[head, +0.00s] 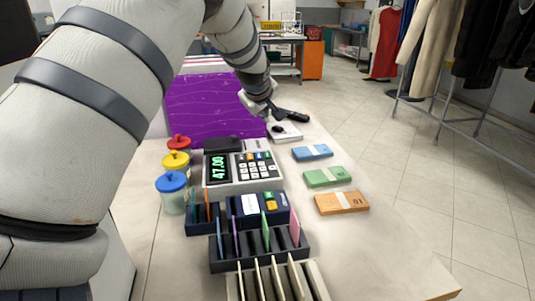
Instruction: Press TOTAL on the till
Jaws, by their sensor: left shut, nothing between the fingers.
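The till (238,187) is a pale counter unit with a lit green display (217,168) reading 47.00. Its dark keypad (257,167) has white keys and several coloured ones. The key labels are too small to read, so I cannot tell which key is TOTAL. My left gripper (304,118) is shut and empty. It appears beyond the till, above and to the right of the keypad in the head view, apart from the keys. My right gripper is not in view.
Jars with red, yellow and blue (171,182) lids stand left of the till. Blue, green and orange (341,203) banknote bundles lie on its right. A slotted dark rack (226,252) is in front. A purple panel (205,108) stands behind.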

